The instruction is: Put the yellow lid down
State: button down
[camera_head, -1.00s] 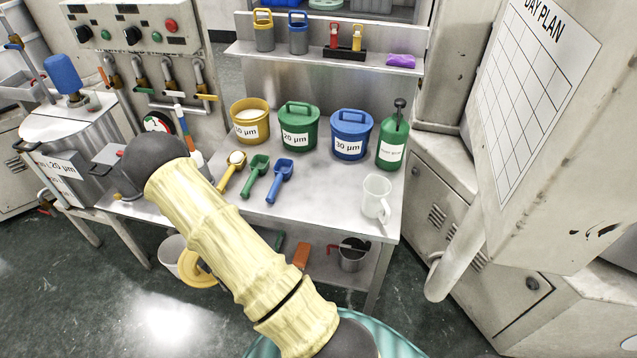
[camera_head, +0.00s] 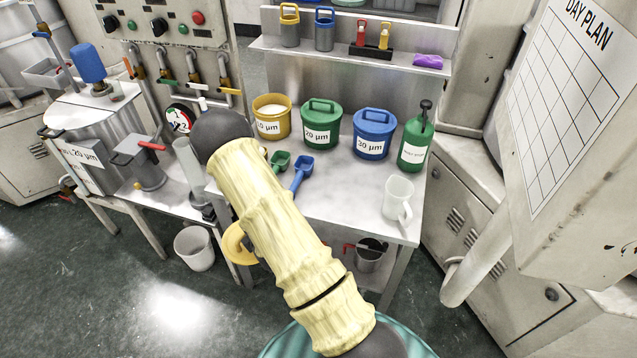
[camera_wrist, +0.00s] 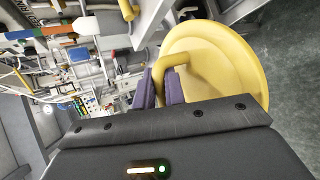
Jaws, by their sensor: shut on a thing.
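The yellow lid (camera_wrist: 215,62) fills the upper right of the wrist view, a round disc with a loop handle. My gripper (camera_wrist: 172,88) is shut on the lid's handle with its purple fingers. In the head view part of the yellow lid (camera_head: 236,243) shows beside my arm, in front of the table's left front edge; my arm hides the rest of it and the gripper. The yellow tub (camera_head: 271,129) labelled in µm stands uncovered on the table with white contents. Closed green (camera_head: 320,137) and blue (camera_head: 371,146) tubs stand to its right.
Green (camera_head: 280,161) and blue (camera_head: 302,173) scoops lie near my arm. Bare steel tabletop (camera_head: 345,190) lies between scoops and jug. A white bucket (camera_head: 195,249) stands on the floor.

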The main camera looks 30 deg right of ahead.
jog(key=w+d+r+m+g+h+b, duration=0.1)
jog(key=w+d+r+m+h, duration=0.15)
jog(key=d, duration=0.55)
jog(key=w+d+r+m+h, duration=0.1)
jog(key=d+r+m+h, duration=0.2)
jog(key=d, duration=0.5)
notch_tip(320, 180, up, 7)
jog(key=m+g+h+b, duration=0.2)
jog(key=m+g+h, duration=0.3)
jog(key=m+g, duration=0.15)
send_over(341, 200)
jog(key=w, duration=0.2)
jog(key=s+d+f+m+g+b, duration=0.1)
jog(key=s+d+f+m+b, duration=0.1)
jog(key=b, duration=0.6)
notch_tip(341, 200, down, 2)
jog(key=shift+d+f+m+h+b, duration=0.1)
jog(key=shift+d+m+h+b, duration=0.4)
jog(key=shift+d, duration=0.7)
jog(key=shift+g, duration=0.25)
jog(key=shift+f+b, duration=1)
jog(key=shift+f, duration=2)
jog(key=shift+f, duration=0.1)
jog(key=shift+f+b, duration=0.6)
jog(key=shift+f, duration=1.15)
